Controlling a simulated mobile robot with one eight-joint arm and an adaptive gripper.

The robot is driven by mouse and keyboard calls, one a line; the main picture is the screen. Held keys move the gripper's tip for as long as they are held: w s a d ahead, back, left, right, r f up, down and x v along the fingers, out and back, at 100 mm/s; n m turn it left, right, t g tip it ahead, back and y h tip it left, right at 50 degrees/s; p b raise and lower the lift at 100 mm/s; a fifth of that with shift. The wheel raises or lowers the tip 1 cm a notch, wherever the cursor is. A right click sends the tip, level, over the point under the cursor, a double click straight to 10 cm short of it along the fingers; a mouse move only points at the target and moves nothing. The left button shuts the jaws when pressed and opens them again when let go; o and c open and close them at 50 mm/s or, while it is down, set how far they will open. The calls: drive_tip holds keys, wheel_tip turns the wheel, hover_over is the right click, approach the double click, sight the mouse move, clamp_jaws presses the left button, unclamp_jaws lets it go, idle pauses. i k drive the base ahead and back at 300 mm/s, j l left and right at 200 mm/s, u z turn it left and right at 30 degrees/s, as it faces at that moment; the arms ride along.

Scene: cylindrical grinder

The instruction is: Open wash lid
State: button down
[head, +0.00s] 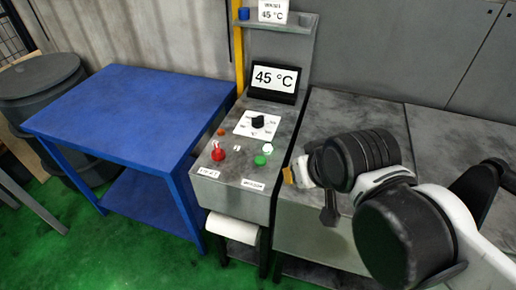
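A grey, stained flat top (350,112) lies to the right of the control panel. It looks closed and level, and may be the wash lid, but no label on it is readable. A seam separates it from another grey top (460,130) further right. My arm reaches in from the right over the front of this top. My gripper (291,175) is at the arm's left end, near the top's front left edge beside the control panel. The arm's dark wrist covers most of it, so its fingers and any contact are unclear. A handle is not clearly visible.
The control box (235,185) has a black knob (258,122), a red button (218,154), a green button (260,160) and a 45 °C display (275,78). A bare blue table (135,110) stands left. A dark barrel (50,75) is behind it. A paper roll (232,229) hangs below.

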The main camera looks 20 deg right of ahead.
sight(444, 144)
drive_tip(key=z, duration=2.25)
drive_tip(key=i+l, duration=0.75)
drive_tip(key=l+z, duration=0.05)
drive_tip(key=l, duration=0.05)
